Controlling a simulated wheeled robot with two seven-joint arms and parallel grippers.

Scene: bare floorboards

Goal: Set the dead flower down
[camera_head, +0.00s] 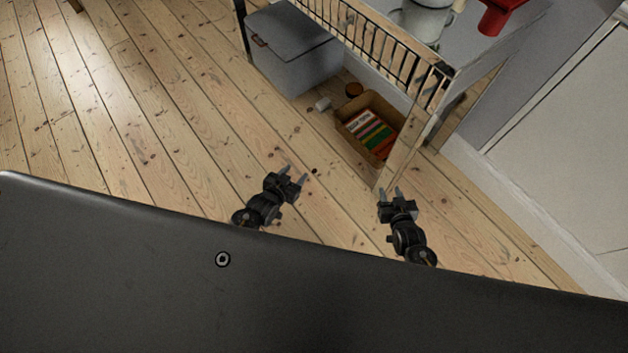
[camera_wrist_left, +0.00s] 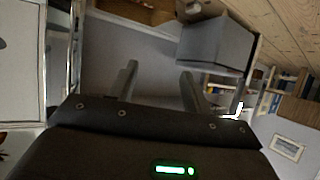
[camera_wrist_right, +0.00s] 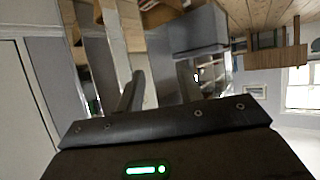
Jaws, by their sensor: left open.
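I cannot make out a dead flower in any view. A small dark spot (camera_head: 314,171) on the boards lies just right of my left gripper's tips; I cannot tell whether it is an object or a wood knot. My left gripper (camera_head: 296,172) is open, with nothing visible between its fingers; they also show apart in the left wrist view (camera_wrist_left: 158,82). My right gripper (camera_head: 389,191) is open and empty near a wooden post, its fingers apart in the right wrist view (camera_wrist_right: 162,85).
A wooden shelf unit with a black rail (camera_head: 372,42) stands ahead on the right. A red object (camera_head: 497,17) is on top. Floor at left is clear.

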